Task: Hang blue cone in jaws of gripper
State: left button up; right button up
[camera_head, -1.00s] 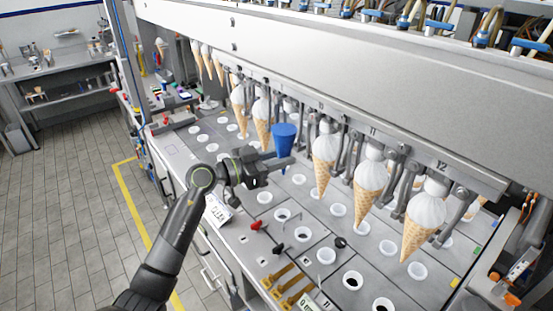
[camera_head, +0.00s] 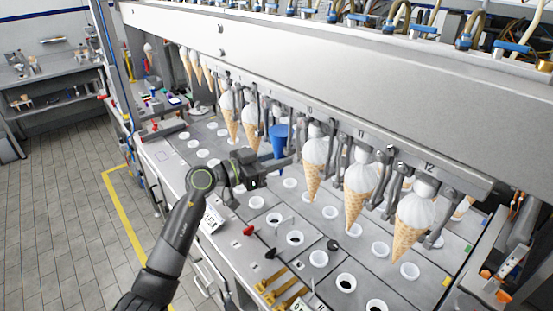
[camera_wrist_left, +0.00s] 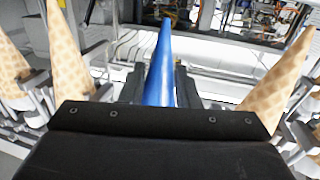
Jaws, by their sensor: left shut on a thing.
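The blue cone (camera_head: 279,140) is upright with its wide end up, in the row of hanging ice-cream cones, between a cone on its left and one on its right. My left gripper (camera_head: 282,163) is shut on the blue cone. In the left wrist view the blue cone (camera_wrist_left: 161,72) stands between the dark fingers (camera_wrist_left: 160,92). The machine's gripper jaws around the cone's top are mostly hidden, so I cannot tell whether they touch it. My right gripper is not in view.
Ice-cream cones hang close by on the left (camera_head: 250,125) and right (camera_head: 314,165), from the machine's rail (camera_head: 340,120). Below is a steel deck (camera_head: 290,215) with white-rimmed holes, a red-tipped lever (camera_head: 249,230) and brass parts. Tiled floor (camera_head: 70,200) is free at left.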

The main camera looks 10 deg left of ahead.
pick_arm(q)
jog(key=shift+f, duration=0.55)
dwell(1.3)
jog(key=o, duration=1.3)
jog(key=shift+c, duration=0.2)
jog(key=s+d+v, duration=0.1)
jog(key=v, duration=0.8)
jog(key=shift+s+d, duration=0.1)
jog(key=shift+d, duration=0.05)
dwell(0.5)
